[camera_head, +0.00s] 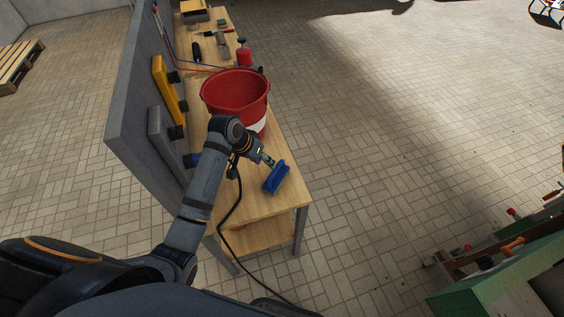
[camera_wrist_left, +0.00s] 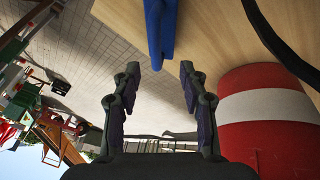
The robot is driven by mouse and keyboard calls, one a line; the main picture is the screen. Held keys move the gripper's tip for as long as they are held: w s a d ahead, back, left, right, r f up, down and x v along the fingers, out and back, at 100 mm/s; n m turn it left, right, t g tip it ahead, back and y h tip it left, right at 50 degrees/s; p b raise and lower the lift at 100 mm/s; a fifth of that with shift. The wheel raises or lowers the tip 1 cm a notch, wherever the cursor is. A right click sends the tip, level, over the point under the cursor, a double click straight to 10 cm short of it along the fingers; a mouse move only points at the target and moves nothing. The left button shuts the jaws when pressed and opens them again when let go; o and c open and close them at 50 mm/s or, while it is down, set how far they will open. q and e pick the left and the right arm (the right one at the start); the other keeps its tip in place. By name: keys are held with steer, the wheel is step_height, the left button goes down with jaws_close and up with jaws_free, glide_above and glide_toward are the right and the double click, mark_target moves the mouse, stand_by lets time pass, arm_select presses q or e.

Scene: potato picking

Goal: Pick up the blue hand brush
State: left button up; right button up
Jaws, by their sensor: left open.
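The blue hand brush (camera_head: 276,178) lies near the front right corner of the wooden workbench (camera_head: 240,207). My right gripper is not in view.
A red bucket (camera_head: 235,88) stands on the bench behind my left wrist, and a red and white cylinder (camera_wrist_left: 265,115) is close in the wrist view. A grey panel (camera_head: 135,90) lines the bench's left side. A dark cable (camera_head: 228,213) hangs over the front.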

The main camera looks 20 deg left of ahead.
mark_target(275, 170)
arm_select(q)
steer(key=f, duration=0.1)
steer(key=d+f, duration=0.1)
steer(key=f, duration=0.1)
steer(key=shift+d, duration=0.15)
steer(key=shift+w+d+f+p, duration=0.25)
steer(key=shift+w+f, duration=0.2)
steer(key=shift+f, duration=0.15)
steer(key=shift+w+d+f+p, duration=0.2)
steer(key=shift+w+f, duration=0.2)
steer(key=shift+f, duration=0.2)
steer(key=x, duration=0.3)
steer(key=shift+w+f, duration=0.1)
steer(key=shift+w, duration=0.1)
steer(key=shift+s, duration=0.1)
steer(key=c, duration=0.6)
jaws_close()
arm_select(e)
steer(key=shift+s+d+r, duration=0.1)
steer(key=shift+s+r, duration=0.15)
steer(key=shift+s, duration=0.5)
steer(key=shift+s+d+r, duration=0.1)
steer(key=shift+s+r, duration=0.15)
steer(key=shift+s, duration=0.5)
